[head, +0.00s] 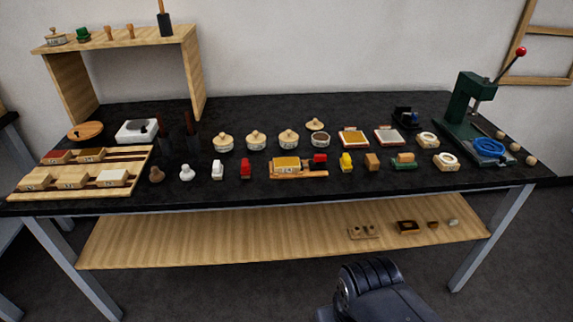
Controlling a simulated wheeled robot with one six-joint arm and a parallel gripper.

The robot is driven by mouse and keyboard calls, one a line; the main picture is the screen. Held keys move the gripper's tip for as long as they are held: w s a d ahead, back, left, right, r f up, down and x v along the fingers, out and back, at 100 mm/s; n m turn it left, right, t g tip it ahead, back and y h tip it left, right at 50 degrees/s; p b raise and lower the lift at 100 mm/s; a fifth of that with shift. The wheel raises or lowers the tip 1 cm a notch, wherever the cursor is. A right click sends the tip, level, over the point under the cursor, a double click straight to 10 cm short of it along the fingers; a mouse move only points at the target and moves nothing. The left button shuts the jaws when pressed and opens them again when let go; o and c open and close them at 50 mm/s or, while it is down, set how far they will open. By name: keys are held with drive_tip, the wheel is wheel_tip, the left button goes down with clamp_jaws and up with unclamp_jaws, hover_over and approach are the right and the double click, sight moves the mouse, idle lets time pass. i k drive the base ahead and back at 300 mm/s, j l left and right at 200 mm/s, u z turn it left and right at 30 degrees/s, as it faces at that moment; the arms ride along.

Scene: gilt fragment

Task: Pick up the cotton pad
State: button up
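I cannot tell for sure which thing is the cotton pad. A small white, rounded, knob-like piece (187,173) stands near the front of the black table top, left of the middle, between a brown knob-like piece (156,174) and a white block (217,169). A small pale lump (453,223) also lies at the right end of the wooden lower shelf. Both are too small to identify. A dark part of my arm shows at the bottom, in front of the table. My gripper's fingers are not in view.
The black table (330,185) carries rows of lidded jars, stamps and blocks. A green press (470,105) stands at the right, a wooden rack (120,190) at the left, and a raised wooden stand (190,70) behind. The lower shelf (220,235) is mostly bare.

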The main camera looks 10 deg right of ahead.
sight(187, 174)
drive_tip(key=i+j, duration=0.2)
drive_tip(key=j, duration=0.2)
drive_tip(key=i+j, duration=0.15)
drive_tip(key=j, duration=0.2)
drive_tip(key=i+j+z, duration=0.1)
drive_tip(key=j, duration=0.3)
drive_tip(key=i+j, duration=0.25)
drive_tip(key=j, duration=0.15)
drive_tip(key=i+j, duration=0.15)
drive_tip(key=j, duration=0.25)
